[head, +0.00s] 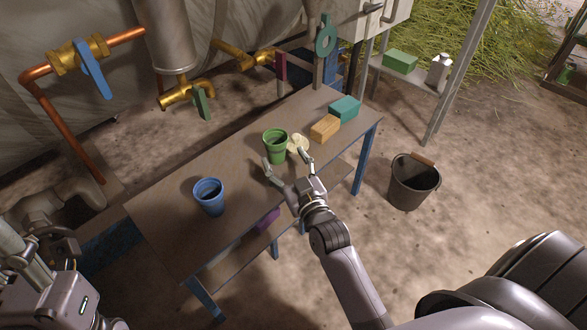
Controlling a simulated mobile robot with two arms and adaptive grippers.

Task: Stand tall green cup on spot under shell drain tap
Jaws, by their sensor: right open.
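The tall green cup (275,147) stands upright on the wooden workbench (168,213). My right gripper (287,163) is open, its fingers on the near side of the cup and spread towards it; no grip on the cup shows. A brass tap with a green lever (201,103) sits below the grey metal cylinder (166,38), over the bench's back edge; it looks like the shell drain tap. I cannot make out a marked spot under it. My left arm is at the lower left; its fingers are not clear.
A blue cup (209,196) stands at the bench's near left. A cream round thing (299,143), an orange-tan block (325,128) and a teal block (345,108) lie right of the green cup. A dark bucket (413,182) stands on the floor. The bench between the cups is clear.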

